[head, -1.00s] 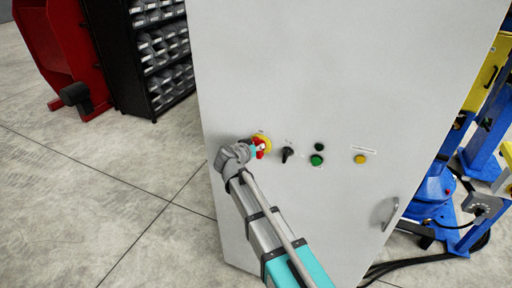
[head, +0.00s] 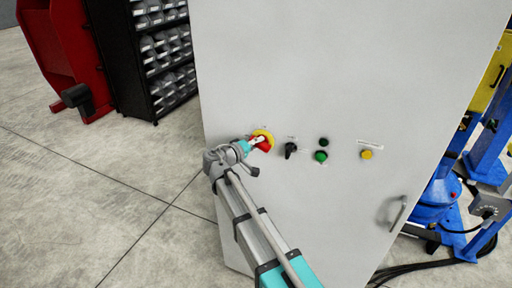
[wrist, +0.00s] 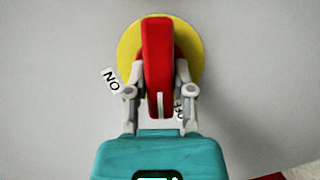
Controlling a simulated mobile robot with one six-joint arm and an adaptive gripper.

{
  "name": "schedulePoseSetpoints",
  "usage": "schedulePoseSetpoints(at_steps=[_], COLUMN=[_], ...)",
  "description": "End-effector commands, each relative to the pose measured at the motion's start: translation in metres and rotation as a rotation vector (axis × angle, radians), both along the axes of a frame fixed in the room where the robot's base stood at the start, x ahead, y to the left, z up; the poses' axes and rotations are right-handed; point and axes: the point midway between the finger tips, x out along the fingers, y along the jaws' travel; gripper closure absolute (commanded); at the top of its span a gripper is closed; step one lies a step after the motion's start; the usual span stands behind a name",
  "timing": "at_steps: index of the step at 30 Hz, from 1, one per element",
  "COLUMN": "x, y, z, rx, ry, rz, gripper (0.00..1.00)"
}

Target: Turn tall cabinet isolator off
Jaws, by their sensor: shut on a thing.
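The tall grey cabinet (head: 340,60) fills the middle of the head view. Its isolator has a red handle (wrist: 158,60) on a yellow disc (wrist: 128,46); the red handle also shows in the head view (head: 264,146). My gripper (wrist: 158,85) is shut on the red handle, one finger on each side. In the wrist view an ON label (wrist: 111,80) is left of the disc and an OFF label (wrist: 180,110) is below right, partly hidden by a finger. The handle's white mark points down, close beside the OFF label.
Right of the isolator on the cabinet door are a black selector knob (head: 290,148), a green button (head: 321,156), a yellow button (head: 366,154) and a door handle (head: 398,214). A black bin rack (head: 130,60) stands to the left. Blue machinery (head: 436,205) stands to the right.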

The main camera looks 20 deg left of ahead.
Motion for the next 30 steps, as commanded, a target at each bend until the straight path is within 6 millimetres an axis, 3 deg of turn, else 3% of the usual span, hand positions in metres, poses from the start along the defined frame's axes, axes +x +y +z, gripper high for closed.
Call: schedulePoseSetpoints(at_steps=[13, 30], x=[0.0002, 0.0006], y=[-0.0006, -0.0013], z=[-0.0048, -0.0029], rx=[-0.293, -0.344], ry=[0.026, 0.03], rz=[-0.002, -0.002], gripper=[1.0, 1.0])
